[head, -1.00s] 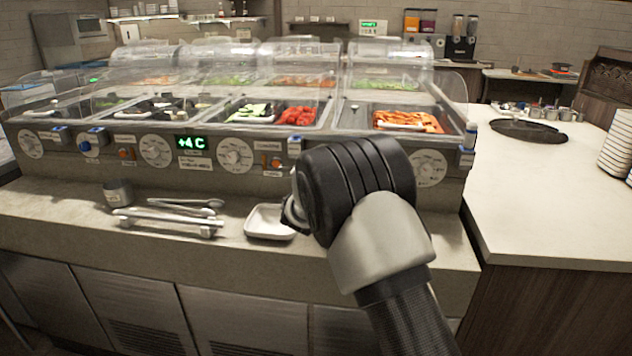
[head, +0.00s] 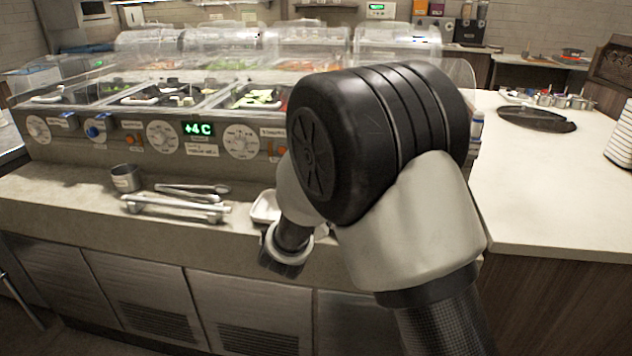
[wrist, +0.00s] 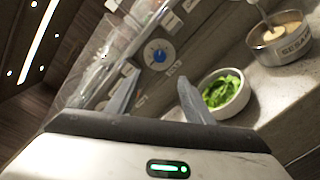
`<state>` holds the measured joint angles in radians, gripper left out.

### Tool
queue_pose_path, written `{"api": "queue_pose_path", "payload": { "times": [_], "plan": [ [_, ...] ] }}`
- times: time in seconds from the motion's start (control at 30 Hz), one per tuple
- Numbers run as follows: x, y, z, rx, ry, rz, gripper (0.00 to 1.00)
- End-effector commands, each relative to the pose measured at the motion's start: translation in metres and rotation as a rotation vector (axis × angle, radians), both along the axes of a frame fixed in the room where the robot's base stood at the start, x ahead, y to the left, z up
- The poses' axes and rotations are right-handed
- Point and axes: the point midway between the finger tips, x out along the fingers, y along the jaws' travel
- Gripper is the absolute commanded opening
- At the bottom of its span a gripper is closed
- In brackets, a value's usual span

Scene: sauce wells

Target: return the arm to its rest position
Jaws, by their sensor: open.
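My arm (head: 410,210) is folded up in front of the counter in the head view, its big black joint close to the camera. The end of my wrist hangs beside the white square dish (head: 262,207), overlapping it in the picture; the fingers cannot be made out there. In the wrist view the two fingers of my gripper (wrist: 156,92) stand apart with nothing between them. Beyond the right finger is a white bowl of green leaves (wrist: 222,92), apart from it as far as I can tell. A metal pot with a label (wrist: 284,42) holds a pale sauce and a utensil.
The chilled salad bar (head: 160,140) with clear covers runs along the back. A metal cup (head: 126,178) and tongs on a rack (head: 176,206) lie on its front ledge. The right counter (head: 530,200) is largely bare, with a dark round plate (head: 537,118) farther back.

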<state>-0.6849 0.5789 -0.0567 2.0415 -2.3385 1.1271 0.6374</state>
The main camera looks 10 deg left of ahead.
Motion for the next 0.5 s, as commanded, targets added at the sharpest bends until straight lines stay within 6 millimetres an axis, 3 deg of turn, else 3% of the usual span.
{"api": "queue_pose_path", "payload": {
  "times": [0.17, 0.27, 0.37, 0.47, 0.5],
  "plan": [
    [0.000, 0.000, 0.000, 0.000, 0.000, 0.000, 0.47],
    [0.001, -0.011, 0.006, 0.012, 0.001, -0.030, 0.47],
    [-0.001, -0.048, 0.021, 0.052, 0.010, -0.128, 0.47],
    [-0.013, -0.109, 0.043, 0.131, 0.032, -0.293, 0.47],
    [-0.022, -0.137, 0.051, 0.172, 0.046, -0.372, 0.47]
  ]
}}
